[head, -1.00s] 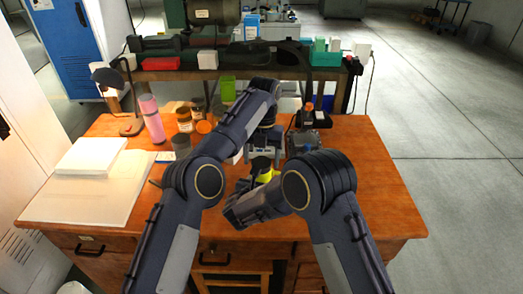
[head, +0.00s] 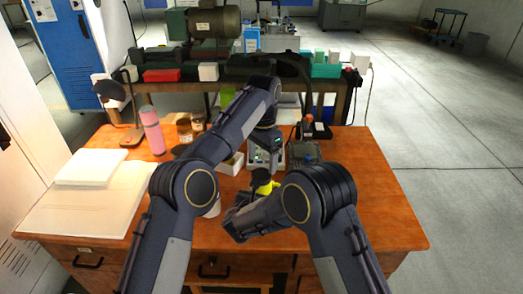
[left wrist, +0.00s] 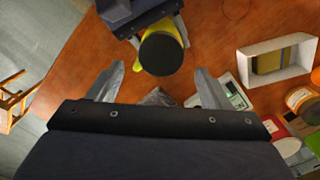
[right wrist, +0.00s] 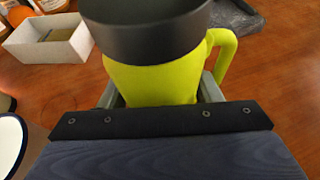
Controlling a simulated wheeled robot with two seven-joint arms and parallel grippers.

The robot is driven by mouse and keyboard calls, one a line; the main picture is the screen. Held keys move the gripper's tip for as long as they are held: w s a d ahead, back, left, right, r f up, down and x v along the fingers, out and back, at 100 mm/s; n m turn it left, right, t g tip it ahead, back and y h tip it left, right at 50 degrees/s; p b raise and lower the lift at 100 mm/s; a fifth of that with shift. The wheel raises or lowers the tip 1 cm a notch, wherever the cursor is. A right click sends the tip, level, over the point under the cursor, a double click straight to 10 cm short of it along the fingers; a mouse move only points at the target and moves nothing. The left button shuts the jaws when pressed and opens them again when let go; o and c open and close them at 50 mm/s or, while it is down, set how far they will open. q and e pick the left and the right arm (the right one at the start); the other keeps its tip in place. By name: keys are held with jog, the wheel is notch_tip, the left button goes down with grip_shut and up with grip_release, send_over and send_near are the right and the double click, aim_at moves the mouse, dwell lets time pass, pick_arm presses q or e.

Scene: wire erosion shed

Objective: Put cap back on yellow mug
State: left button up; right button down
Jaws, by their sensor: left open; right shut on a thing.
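The yellow mug (right wrist: 150,82) is upright in my right gripper (right wrist: 160,95), which is shut on its body; its handle points right in the right wrist view. The dark grey cap (right wrist: 145,35) sits over the mug's mouth, wider than the body; I cannot tell whether it is fully seated. In the left wrist view the cap (left wrist: 161,53) hides most of the mug (left wrist: 176,30). My left gripper (left wrist: 160,78) is open and empty, its fingers apart near the cap without touching it. In the head view the mug (head: 268,188) shows partly behind my right arm.
A white open box (left wrist: 246,68) with a yellowish block stands near the mug. A white cup with a blue rim (right wrist: 12,145) is close on the other side. A device with a green display (left wrist: 235,97), jars and a pink bottle (head: 152,130) stand farther back. The table's right side is clear.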

aim_at(262, 174)
pick_arm(q)
jog(key=n, duration=0.2)
jog(key=r+n, duration=0.1)
jog(key=n, duration=0.7)
jog(key=shift+r, duration=0.35)
jog(key=n, duration=0.4)
jog(key=shift+s+r+n, duration=0.1)
jog(key=shift+r+n, duration=0.25)
jog(key=shift+n, duration=0.05)
jog(key=n, duration=0.4)
jog(key=shift+r+t, duration=0.25)
jog(key=shift+t, duration=0.05)
jog(key=shift+f, duration=4.05)
